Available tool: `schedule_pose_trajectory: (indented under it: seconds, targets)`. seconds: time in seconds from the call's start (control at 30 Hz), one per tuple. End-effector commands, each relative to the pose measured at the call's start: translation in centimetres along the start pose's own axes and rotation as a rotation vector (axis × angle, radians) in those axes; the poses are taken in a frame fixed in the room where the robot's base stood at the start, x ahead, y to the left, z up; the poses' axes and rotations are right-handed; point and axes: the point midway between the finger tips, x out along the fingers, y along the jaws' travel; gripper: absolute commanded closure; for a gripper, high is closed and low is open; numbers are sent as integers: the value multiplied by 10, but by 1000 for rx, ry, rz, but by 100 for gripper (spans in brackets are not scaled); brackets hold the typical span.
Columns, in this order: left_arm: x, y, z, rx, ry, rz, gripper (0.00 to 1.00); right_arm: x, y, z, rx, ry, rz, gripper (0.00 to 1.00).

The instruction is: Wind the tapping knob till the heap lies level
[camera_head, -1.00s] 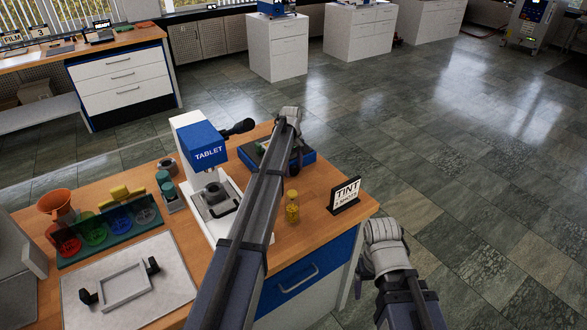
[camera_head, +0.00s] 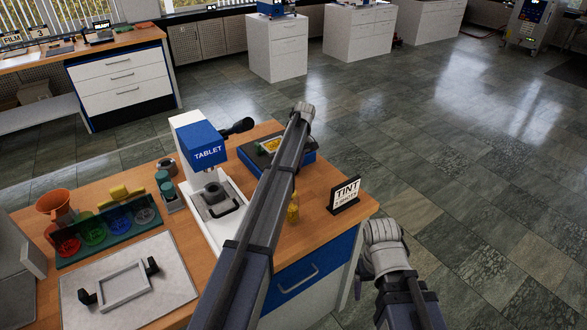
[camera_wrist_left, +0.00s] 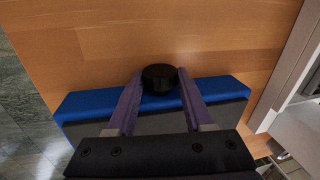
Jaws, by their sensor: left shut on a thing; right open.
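The tapping device is a blue-edged box (camera_head: 278,165) with a dark top on the wooden bench. A small tray holding a yellow heap (camera_head: 270,146) shows on it, partly behind my left arm; its levelness is too small to judge. In the left wrist view, the black round tapping knob (camera_wrist_left: 159,78) sits at the blue box's edge. My left gripper (camera_wrist_left: 160,88) is shut on the knob, one finger on each side. In the head view my arm hides that grip. My right gripper (camera_head: 358,287) is partly hidden by its own wrist, open and empty, beside the bench's right end.
A white and blue TABLET press (camera_head: 203,145) stands left of my left arm. A small yellow bottle (camera_head: 293,210) and a TINT sign (camera_head: 345,195) stand to the right. An orange funnel (camera_head: 53,202), coloured dishes and a framed mat are at left. The floor at right is clear.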

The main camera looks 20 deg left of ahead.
Motion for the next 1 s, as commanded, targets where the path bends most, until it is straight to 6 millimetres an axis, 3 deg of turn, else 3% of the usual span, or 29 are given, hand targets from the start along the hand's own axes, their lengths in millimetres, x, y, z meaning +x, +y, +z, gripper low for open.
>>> schedule_pose_trajectory:
  seconds: [0.27,0.3,0.53,1.0]
  targets:
    - [0,-1,0,-2,0,-4,100,0,0,0,0,0,0,19]
    - [0,-1,0,-2,0,-4,44,0,0,0,0,0,0,19]
    - [0,0,0,-1,0,-3,19,0,0,0,0,0,0,19]
    - [-10,0,0,-1,1,-2,19,-10,1,1,0,0,0,19]
